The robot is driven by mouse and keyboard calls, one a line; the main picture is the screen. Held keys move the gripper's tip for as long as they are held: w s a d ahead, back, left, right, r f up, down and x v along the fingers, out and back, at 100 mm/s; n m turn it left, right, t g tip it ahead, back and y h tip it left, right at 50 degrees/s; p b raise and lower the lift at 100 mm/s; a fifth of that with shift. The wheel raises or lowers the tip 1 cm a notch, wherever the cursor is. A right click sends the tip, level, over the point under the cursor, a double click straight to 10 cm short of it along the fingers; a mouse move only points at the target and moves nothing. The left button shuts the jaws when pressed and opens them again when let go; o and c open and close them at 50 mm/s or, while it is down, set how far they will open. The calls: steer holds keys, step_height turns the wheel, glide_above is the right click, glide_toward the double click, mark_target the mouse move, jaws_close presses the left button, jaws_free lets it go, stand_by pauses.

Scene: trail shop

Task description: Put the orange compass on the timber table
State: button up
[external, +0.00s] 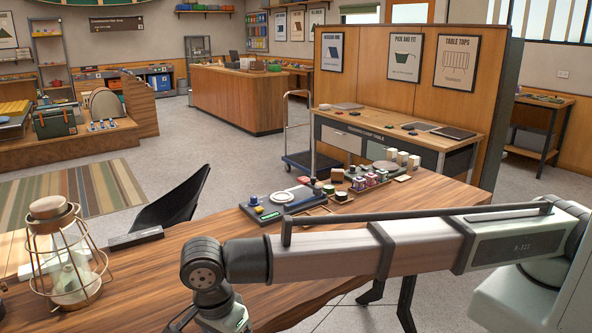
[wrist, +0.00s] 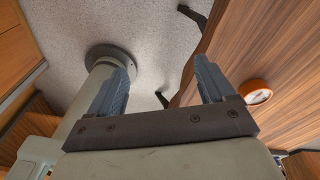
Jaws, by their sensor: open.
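The orange compass (wrist: 257,91) is a round disc with an orange rim and a pale face. It lies flat on a striped brown wooden top at the right of the wrist view, and I cannot make it out in the external view. My gripper (wrist: 163,78) is open and empty, with its two fingers apart and the compass outside them, to the right. The timber table (external: 130,275) is the large wooden top in the foreground of the external view; the wooden top (wrist: 235,45) in the wrist view looks like the same one. My fingertips are cut off in the external view.
A wire-caged lantern (external: 65,255) stands at the table's left. A dark chair (external: 175,205) stands behind. Bare wood lies between the lantern and my arm.

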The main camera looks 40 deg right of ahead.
steer(key=s+d+f+n+t+h, duration=0.1)
steer(key=s+d+f+n+t, duration=0.25)
steer(key=d+f+t, duration=0.35)
steer(key=w+a+r+n+t+y, duration=0.1)
steer(key=w+r+n+t+y, duration=0.55)
steer(key=n, duration=0.55)
steer(key=shift+h, duration=0.85)
steer(key=x, duration=0.5)
steer(key=r+x, duration=0.1)
steer(key=x, duration=0.2)
steer(key=shift+w+f, duration=0.1)
steer(key=shift+w, duration=0.25)
steer(key=shift+d+x, duration=0.15)
steer(key=shift+x, duration=1.3)
steer(key=shift+d+x, duration=0.15)
steer(key=shift+x, duration=1.25)
steer(key=shift+w, duration=0.1)
steer(key=c, duration=1.2)
step_height(320, 180, up, 10)
steer(key=shift+r, duration=0.1)
